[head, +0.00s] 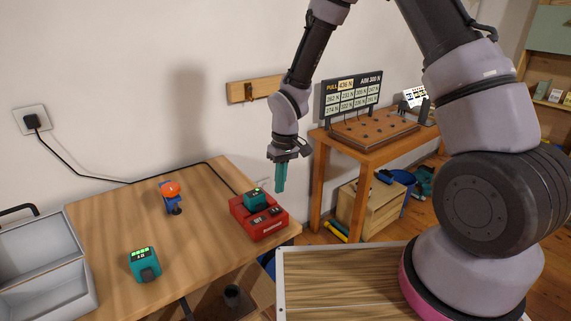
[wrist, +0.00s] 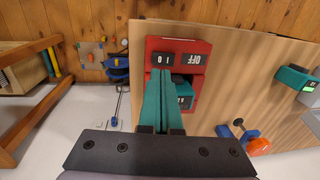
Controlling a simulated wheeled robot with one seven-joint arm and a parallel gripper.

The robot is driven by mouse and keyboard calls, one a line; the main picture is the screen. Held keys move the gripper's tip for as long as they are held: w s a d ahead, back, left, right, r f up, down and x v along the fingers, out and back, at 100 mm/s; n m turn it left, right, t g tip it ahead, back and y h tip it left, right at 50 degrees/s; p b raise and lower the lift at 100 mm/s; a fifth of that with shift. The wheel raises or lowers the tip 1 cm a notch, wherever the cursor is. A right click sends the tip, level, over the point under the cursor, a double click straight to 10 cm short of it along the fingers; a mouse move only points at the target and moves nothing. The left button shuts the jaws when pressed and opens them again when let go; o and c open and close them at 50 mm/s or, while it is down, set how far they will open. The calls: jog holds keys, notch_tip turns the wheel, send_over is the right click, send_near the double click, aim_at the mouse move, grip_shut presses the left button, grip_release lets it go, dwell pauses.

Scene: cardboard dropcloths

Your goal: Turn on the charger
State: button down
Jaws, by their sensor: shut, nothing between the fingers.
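The red charger (head: 262,228) sits at the table's right end, with a teal battery (head: 255,199) on it. Two dark switches show on its front part. In the wrist view the charger (wrist: 207,85) has a switch marked I and O (wrist: 165,60) beside one marked OFF (wrist: 193,59). My gripper (head: 279,190) is shut and empty, fingers pointing down, just right of the battery in the head view. In the wrist view the teal fingertips (wrist: 163,78) appear beside the I/O switch and partly cover the battery. I cannot tell whether they touch the charger.
A second teal battery (head: 145,264), a blue and orange object (head: 171,196) and a grey bin (head: 50,255) stand on the wooden table (head: 105,225). A black cable runs from the wall socket (head: 32,120) towards the charger. A side table (head: 376,141) stands behind right.

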notch_tip(320, 180, up, 8)
jog(key=shift+w+d, duration=0.3)
jog(key=shift+d, duration=0.15)
